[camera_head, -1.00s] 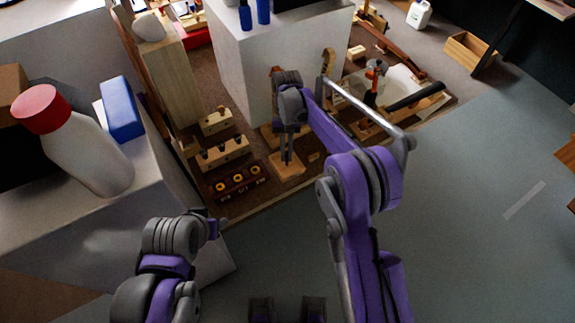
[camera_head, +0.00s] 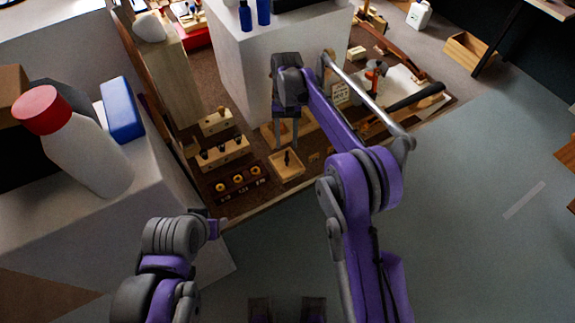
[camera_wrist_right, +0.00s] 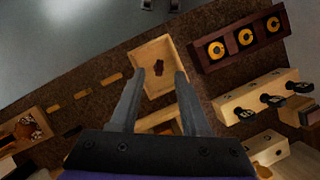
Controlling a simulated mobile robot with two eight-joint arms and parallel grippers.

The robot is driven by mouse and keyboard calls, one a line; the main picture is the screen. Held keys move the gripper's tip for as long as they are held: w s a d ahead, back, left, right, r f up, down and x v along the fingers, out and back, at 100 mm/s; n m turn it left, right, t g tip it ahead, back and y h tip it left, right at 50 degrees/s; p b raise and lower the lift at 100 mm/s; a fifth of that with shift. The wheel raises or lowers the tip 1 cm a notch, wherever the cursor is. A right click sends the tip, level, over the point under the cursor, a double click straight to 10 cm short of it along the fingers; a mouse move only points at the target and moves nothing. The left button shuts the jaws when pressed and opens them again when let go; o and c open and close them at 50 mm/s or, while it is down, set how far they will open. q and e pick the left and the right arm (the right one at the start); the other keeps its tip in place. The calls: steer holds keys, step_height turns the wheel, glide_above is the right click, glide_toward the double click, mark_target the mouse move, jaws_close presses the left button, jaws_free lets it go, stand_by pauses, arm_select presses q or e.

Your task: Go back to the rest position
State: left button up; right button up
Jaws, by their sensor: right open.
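My right gripper (camera_head: 286,146) is open and hangs over the bench with its fingers pointing down. It is just above the far side of a small square wooden tray (camera_head: 297,173). A small dark piece (camera_head: 287,158) lies in this tray. In the right wrist view the two fingers (camera_wrist_right: 157,74) stand apart with nothing held between them. That view also shows the tray (camera_wrist_right: 146,53) and the dark piece (camera_wrist_right: 158,68) beyond the fingertips. My left arm is at the lower left of the head view; its gripper cannot be made out.
A dark rack with yellow rings (camera_head: 238,183) and a pale peg block (camera_head: 222,153) stand left of the tray. A white box (camera_head: 240,75) rises behind the gripper. A red-capped bottle (camera_head: 85,150) and blue box (camera_head: 122,110) are at the left.

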steer(key=v, duration=0.2)
steer(key=shift+w+r, duration=0.15)
steer(key=shift+r, duration=0.05)
steer(key=shift+r, duration=0.1)
steer(key=s+d+r+t, duration=0.5)
steer(key=s+d+r, duration=0.4)
steer(key=s+d, duration=0.2)
steer(key=s+d+f+t, duration=0.2)
steer(key=s+d+f, duration=0.1)
steer(key=s, duration=0.6)
steer(key=s+d+f+t, duration=0.2)
steer(key=s+d, duration=0.2)
steer(key=s, duration=0.4)
steer(key=shift+s+f+t, duration=0.4)
stand_by(4.3)
